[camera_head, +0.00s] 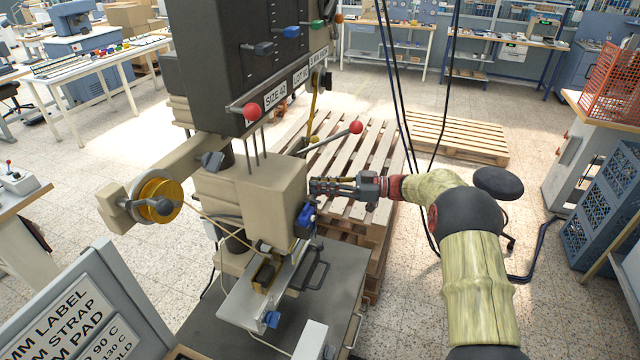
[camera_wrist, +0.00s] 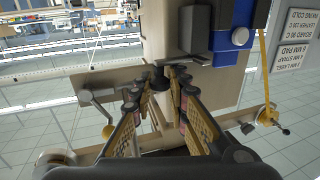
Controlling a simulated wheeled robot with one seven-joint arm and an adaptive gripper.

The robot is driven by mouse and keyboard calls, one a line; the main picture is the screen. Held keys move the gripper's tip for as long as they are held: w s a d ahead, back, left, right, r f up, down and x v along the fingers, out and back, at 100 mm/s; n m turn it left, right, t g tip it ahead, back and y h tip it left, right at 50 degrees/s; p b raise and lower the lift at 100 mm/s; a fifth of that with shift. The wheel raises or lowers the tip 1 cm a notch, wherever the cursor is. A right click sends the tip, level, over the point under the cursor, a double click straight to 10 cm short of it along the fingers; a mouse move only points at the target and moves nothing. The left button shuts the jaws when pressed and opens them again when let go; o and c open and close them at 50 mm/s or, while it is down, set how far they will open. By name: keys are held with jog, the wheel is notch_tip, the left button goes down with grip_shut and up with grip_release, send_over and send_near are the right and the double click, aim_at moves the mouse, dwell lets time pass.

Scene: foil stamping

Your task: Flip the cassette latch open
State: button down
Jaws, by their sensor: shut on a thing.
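The beige stamping head block (camera_head: 272,185) of the machine stands left of my gripper (camera_head: 318,187). My gripper reaches in from the right, its fingertips at the block's side. In the wrist view the two fingers (camera_wrist: 160,80) are on either side of a small dark knob (camera_wrist: 159,84) on the beige body and are shut on it. I take this knob for the cassette latch, but its shape is mostly hidden by the fingers. A blue unit (camera_head: 305,220) is fixed to the block just below my gripper; a blue part with a silver button (camera_wrist: 240,37) shows in the wrist view.
Two red-knobbed levers (camera_head: 252,111) (camera_head: 356,127) stick out above my gripper. A yellow foil reel (camera_head: 160,200) is on the machine's left. Dark cables (camera_head: 400,90) hang near my wrist. Wooden pallets (camera_head: 370,150) lie behind, and a grey sign (camera_head: 85,310) stands front left.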

jog(key=shift+r, duration=0.1)
jog(key=c, duration=1.8)
grip_release()
jog(key=shift+o, duration=0.2)
jog(key=s+d, duration=0.1)
jog(key=d, duration=1.1)
jog(key=shift+s, duration=0.15)
